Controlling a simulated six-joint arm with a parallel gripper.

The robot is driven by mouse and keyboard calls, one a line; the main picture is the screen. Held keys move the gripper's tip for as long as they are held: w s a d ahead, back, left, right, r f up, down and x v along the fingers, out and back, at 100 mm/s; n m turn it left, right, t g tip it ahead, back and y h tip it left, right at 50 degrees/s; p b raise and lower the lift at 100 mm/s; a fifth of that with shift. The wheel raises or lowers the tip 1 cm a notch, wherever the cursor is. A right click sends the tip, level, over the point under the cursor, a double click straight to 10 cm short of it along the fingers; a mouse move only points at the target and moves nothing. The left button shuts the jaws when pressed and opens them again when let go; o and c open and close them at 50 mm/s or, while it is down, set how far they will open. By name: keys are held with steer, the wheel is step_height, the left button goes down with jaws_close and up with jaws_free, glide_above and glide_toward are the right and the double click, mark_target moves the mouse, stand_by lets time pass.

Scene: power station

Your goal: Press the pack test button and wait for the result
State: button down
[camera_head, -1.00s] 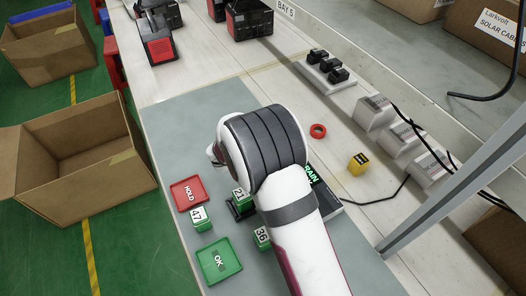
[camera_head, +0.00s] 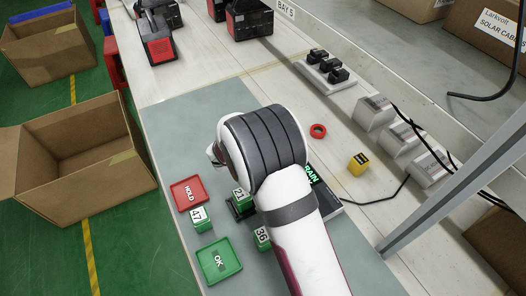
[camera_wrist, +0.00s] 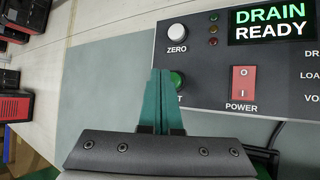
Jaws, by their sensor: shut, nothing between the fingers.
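In the wrist view my gripper (camera_wrist: 160,72) is shut and empty, its two teal fingers together. The fingertips overlap the left side of a green button (camera_wrist: 178,80) on the dark tester panel (camera_wrist: 207,62). Its label is mostly hidden, with only a final T showing. I cannot tell whether the fingers touch it. The panel screen (camera_wrist: 271,24) reads DRAIN READY. In the head view my arm hides the gripper and most of the tester. Green pack 21 (camera_head: 240,196) sits in a black holder (camera_head: 238,210). Pack 47 (camera_head: 200,219) and pack 36 (camera_head: 262,238) stand nearby.
A red HOLD tray (camera_head: 178,199) and a green OK tray (camera_head: 207,274) lie left of my arm. A red ring (camera_head: 318,130) and yellow block (camera_head: 358,164) lie right.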

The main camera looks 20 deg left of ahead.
steer(key=shift+f, duration=0.1)
steer(key=shift+f, duration=0.3)
steer(key=shift+f, duration=0.45)
stand_by(0.7)
steer(key=shift+r, duration=0.85)
steer(key=shift+r, duration=2.55)
